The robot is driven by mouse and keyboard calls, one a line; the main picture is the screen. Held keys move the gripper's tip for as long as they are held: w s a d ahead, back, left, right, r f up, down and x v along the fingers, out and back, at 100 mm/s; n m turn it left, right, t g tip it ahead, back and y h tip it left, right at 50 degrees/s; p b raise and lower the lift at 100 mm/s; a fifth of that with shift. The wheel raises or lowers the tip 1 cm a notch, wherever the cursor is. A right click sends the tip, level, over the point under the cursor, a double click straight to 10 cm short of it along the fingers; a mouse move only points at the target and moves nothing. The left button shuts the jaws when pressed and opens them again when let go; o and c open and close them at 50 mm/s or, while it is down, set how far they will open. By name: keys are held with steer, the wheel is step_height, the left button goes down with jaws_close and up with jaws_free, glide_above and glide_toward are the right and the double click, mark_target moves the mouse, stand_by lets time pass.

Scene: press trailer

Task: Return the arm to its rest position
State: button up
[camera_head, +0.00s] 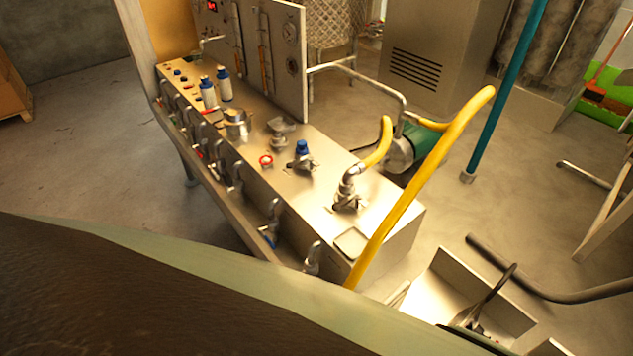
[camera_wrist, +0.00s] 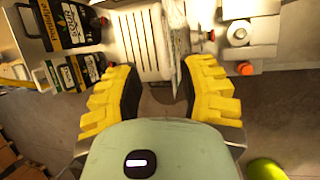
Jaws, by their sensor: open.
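In the wrist view, my gripper (camera_wrist: 160,82) shows two yellow ribbed fingers with dark inner pads. They stand wide apart with nothing held between them. Beyond the fingers is a pale ribbed panel (camera_wrist: 146,40), with a bare patch of grey floor below it. The gripper cannot be made out in the head view, so its place relative to the press bench is hidden there.
The metal press bench (camera_head: 320,190) carries valves, blue-capped bottles (camera_head: 208,93) and an upright panel (camera_head: 275,55). A yellow hose (camera_head: 425,175) arches at its right. A teal post (camera_head: 505,90) stands behind.

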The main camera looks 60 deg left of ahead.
steer(key=shift+s+r, duration=0.25)
steer(key=shift+r, duration=0.25)
